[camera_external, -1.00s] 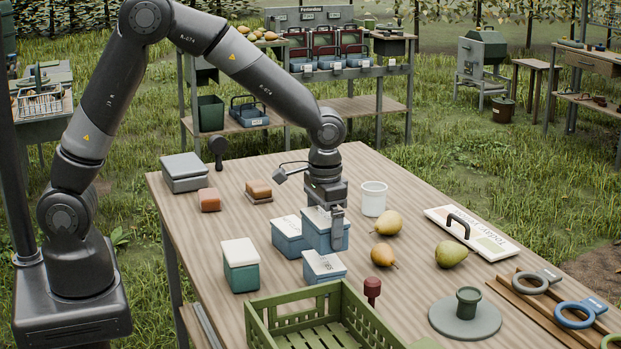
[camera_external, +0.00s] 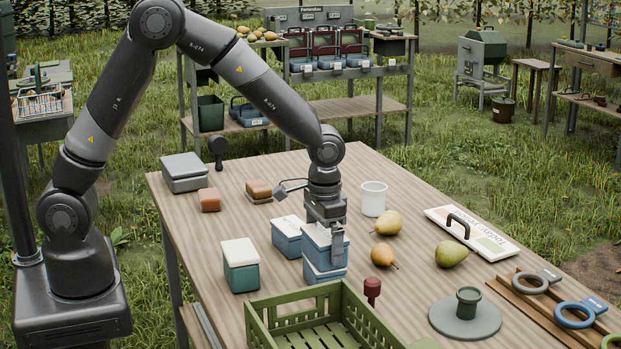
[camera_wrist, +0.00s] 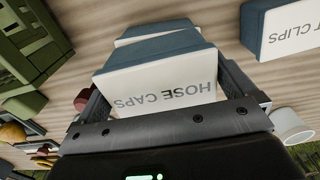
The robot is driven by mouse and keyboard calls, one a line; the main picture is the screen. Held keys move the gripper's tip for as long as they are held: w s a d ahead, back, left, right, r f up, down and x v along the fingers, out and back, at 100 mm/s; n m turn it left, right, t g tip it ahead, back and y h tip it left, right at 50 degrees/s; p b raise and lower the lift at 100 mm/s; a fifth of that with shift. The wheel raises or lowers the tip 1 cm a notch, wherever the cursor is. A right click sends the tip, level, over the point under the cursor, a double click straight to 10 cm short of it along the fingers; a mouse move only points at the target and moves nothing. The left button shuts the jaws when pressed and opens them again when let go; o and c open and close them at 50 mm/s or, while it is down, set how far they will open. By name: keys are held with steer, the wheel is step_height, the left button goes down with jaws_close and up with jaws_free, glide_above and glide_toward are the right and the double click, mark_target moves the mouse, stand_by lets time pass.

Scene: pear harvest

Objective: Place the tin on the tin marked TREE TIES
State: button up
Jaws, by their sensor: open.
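The blue tin with a white lid lettered HOSE CAPS (camera_wrist: 165,83) sits between the fingers of my gripper (camera_external: 329,241). In the outside view this upper tin (camera_external: 320,248) is on top of another blue tin (camera_external: 325,273), roughly lined up with it. The lower tin also shows past the upper one in the wrist view (camera_wrist: 155,29), turned slightly against it. The lower tin's lid and lettering are covered. My gripper is open, with a finger on either side of the upper tin; the fingers also show in the wrist view (camera_wrist: 165,98).
A blue tin (camera_external: 287,243), its lettering ending in CLIPS in the wrist view (camera_wrist: 285,30), stands close to the left. A green tin (camera_external: 241,271) is further left. The green crate (camera_external: 290,318) is in front; a white cup (camera_external: 373,199) and pears (camera_external: 388,223) are right.

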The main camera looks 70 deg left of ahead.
mark_target(323, 232)
step_height(323, 232, up, 11)
steer(key=shift+f, duration=0.15)
steer(key=s+a+r+t, duration=0.3)
steer(key=s+a+r, duration=0.6)
steer(key=s+r, duration=0.35)
steer(key=s+a+t, duration=0.1)
steer(key=s+a, duration=0.1)
steer(key=s, duration=0.5)
steer(key=s+a+t, duration=0.1)
steer(key=s+a, duration=0.2)
steer(key=s, duration=0.4)
steer(key=shift+s+f+t, duration=0.25)
steer(key=shift+f+t, duration=0.05)
